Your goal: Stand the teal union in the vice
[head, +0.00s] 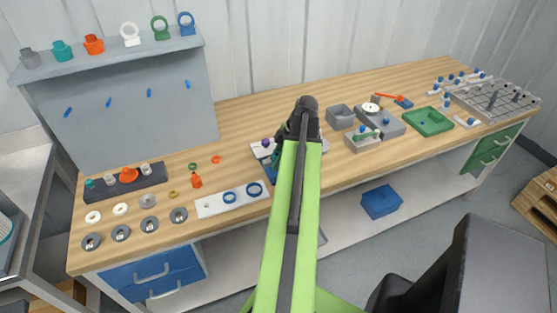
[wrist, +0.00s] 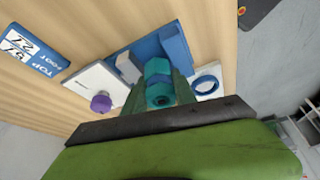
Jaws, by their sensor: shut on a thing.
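The teal union (wrist: 158,82) shows end-on between my gripper's fingers in the wrist view. My gripper (wrist: 160,98) is shut on it. The vice has a blue base (wrist: 148,50), a grey jaw block (wrist: 128,68), a white plate (wrist: 95,82) and a purple knob (wrist: 101,103). The union overlaps the vice base in this view; I cannot tell whether it touches the vice. In the head view the vice's white plate (head: 260,150) shows left of my arm, which hides most of the vice and the fingertips.
A white plate with blue rings (head: 232,198) lies left of the vice. A dark tray of fittings (head: 127,182) and several grey discs are farther left. Grey boxes (head: 340,116) and a green tray (head: 428,121) stand to the right. Another teal fitting (head: 62,50) sits on the shelf.

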